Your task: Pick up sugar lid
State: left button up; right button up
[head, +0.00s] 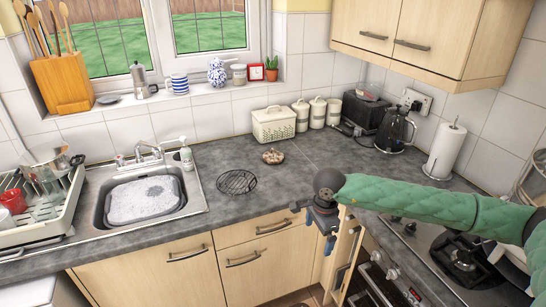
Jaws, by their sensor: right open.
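Three cream lidded canisters stand in a row against the back wall tiles: a left one (302,116), a middle one (318,113) and a right one (334,112). Each has a lid on top. Their labels are too small to read, so I cannot tell which lid is the sugar lid. My right gripper (326,238) is open and points down at the front edge of the worktop, in front of and well apart from the canisters. Its fingers are small and partly hard to see. My left gripper is not in view.
A round wooden item (273,156) and a wire rack (237,183) lie on the worktop. The sink (146,200) is left.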

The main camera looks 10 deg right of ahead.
aim_at(272, 156)
jog(key=i, duration=1.95)
